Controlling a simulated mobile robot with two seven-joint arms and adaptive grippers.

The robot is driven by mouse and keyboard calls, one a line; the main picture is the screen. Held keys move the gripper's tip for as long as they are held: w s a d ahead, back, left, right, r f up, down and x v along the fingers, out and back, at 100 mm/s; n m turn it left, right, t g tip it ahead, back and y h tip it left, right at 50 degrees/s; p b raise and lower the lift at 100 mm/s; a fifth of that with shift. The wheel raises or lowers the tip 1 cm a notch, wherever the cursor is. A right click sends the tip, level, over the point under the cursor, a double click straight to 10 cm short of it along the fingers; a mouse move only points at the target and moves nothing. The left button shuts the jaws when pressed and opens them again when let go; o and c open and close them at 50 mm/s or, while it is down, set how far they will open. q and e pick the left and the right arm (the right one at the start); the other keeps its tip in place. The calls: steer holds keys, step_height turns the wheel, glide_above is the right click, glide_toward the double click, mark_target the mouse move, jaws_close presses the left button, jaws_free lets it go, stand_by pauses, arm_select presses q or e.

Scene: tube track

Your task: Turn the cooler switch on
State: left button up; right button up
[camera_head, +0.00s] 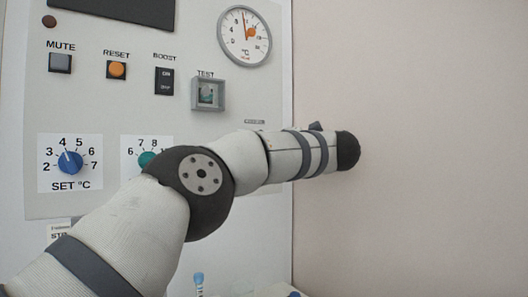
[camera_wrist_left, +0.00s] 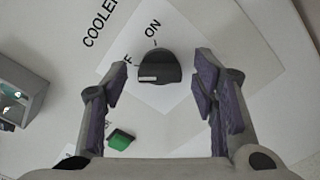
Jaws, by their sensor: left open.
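My left gripper (camera_wrist_left: 159,80) is open, one finger on each side of the knob in the picture, with no clear contact. In the head view my left arm hides the switch and the gripper's fingers. My right gripper is out of view.
A green button (camera_wrist_left: 120,139) lies lower left of the knob. The recessed TEST button (camera_head: 208,94) is above my arm, near BOOST (camera_head: 164,81), RESET (camera_head: 117,70) and MUTE (camera_head: 60,63). A blue SET °C dial (camera_head: 70,162) and a gauge (camera_head: 244,36) are also on the panel.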

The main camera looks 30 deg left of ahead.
arm_select(q)
steer(key=c, duration=1.2)
steer(key=shift+o, duration=0.2)
steer(key=shift+m+p, duration=0.3)
steer(key=shift+m, duration=7.9)
